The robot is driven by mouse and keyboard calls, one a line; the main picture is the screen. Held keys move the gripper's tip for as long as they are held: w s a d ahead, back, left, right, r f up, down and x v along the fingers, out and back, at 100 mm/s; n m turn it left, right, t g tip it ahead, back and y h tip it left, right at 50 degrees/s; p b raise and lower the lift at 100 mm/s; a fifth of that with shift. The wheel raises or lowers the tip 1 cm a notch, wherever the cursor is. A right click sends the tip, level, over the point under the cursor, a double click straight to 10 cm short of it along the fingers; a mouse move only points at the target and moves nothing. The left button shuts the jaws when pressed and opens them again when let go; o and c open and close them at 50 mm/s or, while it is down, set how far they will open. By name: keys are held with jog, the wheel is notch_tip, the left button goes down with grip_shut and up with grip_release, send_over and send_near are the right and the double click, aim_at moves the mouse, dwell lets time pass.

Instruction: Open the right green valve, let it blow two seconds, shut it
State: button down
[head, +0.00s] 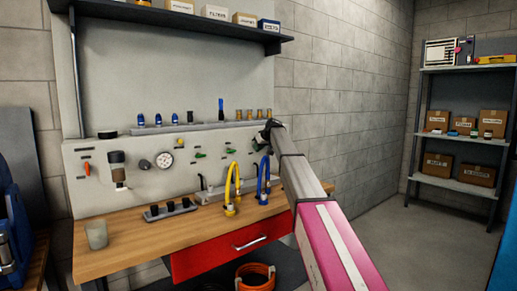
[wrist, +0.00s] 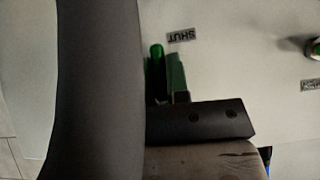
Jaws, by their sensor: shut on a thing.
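My gripper (head: 268,134) is at the wall panel, at the right end of the row of green valves. It hides most of the right green valve in the head view. In the wrist view, the green valve handle (wrist: 157,68) stands upright in the picture, at my gripper (wrist: 170,98), which is shut on it. An upside-down SHUT label (wrist: 182,36) is just beside the handle's tip. Two other green valves, a left one (head: 200,155) and a middle one (head: 230,150), show on the panel. The handle's pivot is hidden.
A yellow hose (head: 231,190) and a blue hose (head: 263,180) rise from the wooden workbench (head: 130,252) below the panel. A ledge above holds several small brushes and fittings. A glass (head: 96,235) stands on the bench's left. Shelving (head: 463,131) is at far right.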

jog(key=c, duration=1.1)
grip_release()
jog(key=shift+c, duration=0.2)
jog(key=v, duration=1.1)
jog(key=shift+f, duration=0.1)
